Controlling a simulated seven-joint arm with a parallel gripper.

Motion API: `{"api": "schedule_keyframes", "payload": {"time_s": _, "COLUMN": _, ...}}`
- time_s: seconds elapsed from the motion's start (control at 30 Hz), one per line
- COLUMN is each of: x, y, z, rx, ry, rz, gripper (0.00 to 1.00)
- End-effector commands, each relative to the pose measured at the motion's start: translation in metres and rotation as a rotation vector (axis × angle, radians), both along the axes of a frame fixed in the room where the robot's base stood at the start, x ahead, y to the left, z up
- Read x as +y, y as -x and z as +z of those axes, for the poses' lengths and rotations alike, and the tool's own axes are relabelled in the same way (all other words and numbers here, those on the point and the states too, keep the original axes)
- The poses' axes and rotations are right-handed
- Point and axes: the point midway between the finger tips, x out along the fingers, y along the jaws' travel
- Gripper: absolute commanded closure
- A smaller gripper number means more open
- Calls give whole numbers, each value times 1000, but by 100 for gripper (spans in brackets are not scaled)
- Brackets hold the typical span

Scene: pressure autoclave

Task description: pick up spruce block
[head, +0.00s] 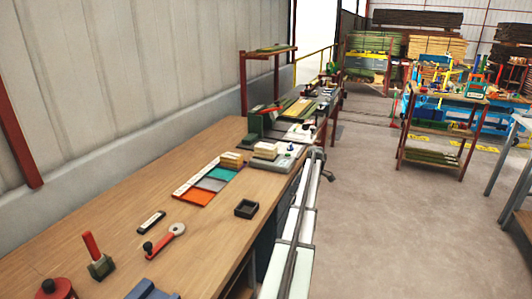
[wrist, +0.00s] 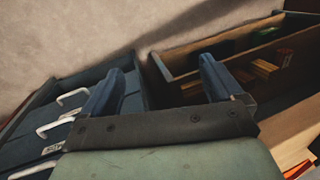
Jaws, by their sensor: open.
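Two pale wooden blocks stand on the bench in the head view. One (head: 231,158) is at the far end of the coloured mat, and the other (head: 265,150) is on a grey device like a scale (head: 272,163). I cannot tell which is the spruce block. My gripper (wrist: 160,85) shows in the wrist view with its two blue fingers wide apart and nothing between them. It faces drawers and a shelf, away from both blocks. I cannot make out my gripper in the head view.
The wooden bench (head: 130,190) carries a mat with orange, grey and teal fields (head: 213,185), a small black tray (head: 246,208), a red-handled tool (head: 95,255) and a red-grey tool (head: 168,238). Drawers with white handles (wrist: 55,130) and an open wooden shelf (wrist: 225,45) fill the wrist view.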

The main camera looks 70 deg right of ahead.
Motion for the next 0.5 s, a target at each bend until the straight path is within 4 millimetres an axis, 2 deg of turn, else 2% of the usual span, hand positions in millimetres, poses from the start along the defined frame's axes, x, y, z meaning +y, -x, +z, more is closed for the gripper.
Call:
{"api": "schedule_keyframes", "payload": {"time_s": 0.03, "x": -12, "y": -4, "z": 25, "rx": -22, "ry": 32, "rz": -7, "gripper": 6}}
{"api": "schedule_keyframes", "payload": {"time_s": 0.17, "x": -40, "y": -25, "z": 85, "rx": -94, "ry": 108, "rz": -17, "gripper": 6}}
{"api": "schedule_keyframes", "payload": {"time_s": 0.27, "x": -65, "y": -59, "z": 136, "rx": -168, "ry": 165, "rz": -14, "gripper": 6}}
{"api": "schedule_keyframes", "payload": {"time_s": 0.4, "x": -96, "y": -124, "z": 204, "rx": -284, "ry": 228, "rz": 2, "gripper": 6}}
{"api": "schedule_keyframes", "payload": {"time_s": 0.5, "x": -108, "y": -161, "z": 240, "rx": -350, "ry": 252, "rz": 13, "gripper": 6}}
